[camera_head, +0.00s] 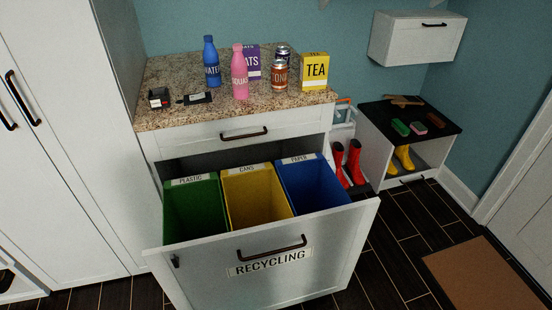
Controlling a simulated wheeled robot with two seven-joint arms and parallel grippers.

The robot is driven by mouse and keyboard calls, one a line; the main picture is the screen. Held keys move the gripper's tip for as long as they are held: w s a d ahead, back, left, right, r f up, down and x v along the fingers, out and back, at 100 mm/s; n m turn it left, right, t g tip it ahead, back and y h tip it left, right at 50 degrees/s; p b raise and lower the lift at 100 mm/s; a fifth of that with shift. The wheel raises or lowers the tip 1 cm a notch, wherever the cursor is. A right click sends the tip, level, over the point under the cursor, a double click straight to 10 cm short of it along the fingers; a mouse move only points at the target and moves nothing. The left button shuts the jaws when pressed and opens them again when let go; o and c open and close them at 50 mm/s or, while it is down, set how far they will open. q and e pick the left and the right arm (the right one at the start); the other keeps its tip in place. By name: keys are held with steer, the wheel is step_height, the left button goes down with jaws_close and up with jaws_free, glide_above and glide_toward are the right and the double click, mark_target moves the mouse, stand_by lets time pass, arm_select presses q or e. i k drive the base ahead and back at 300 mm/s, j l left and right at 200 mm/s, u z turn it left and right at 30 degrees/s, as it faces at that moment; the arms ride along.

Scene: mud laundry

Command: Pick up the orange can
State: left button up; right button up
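The orange can (279,76), with dark lettering, stands upright on the speckled stone counter (200,112). Just behind it is a dark purple can (283,52), partly hidden by it. A pink bottle (239,74) stands to its left and a yellow TEA box (315,71) to its right. Neither of my grippers shows in the head view.
A blue bottle (211,63), a purple box (252,63) and small dark items (159,97) are also on the counter. The RECYCLING drawer (262,275) below is pulled out, with green (193,222), yellow (256,200) and blue (312,188) bins inside.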

mark_target(278, 67)
steer(key=i+l+z, duration=0.15)
steer(key=i+l, duration=0.15)
steer(key=l, duration=0.25)
steer(key=i+l+z, duration=0.15)
steer(key=i+l, duration=0.15)
steer(key=l, duration=0.2)
steer(key=i+l+z, duration=0.15)
steer(key=i+l, duration=0.2)
steer(key=l, duration=0.1)
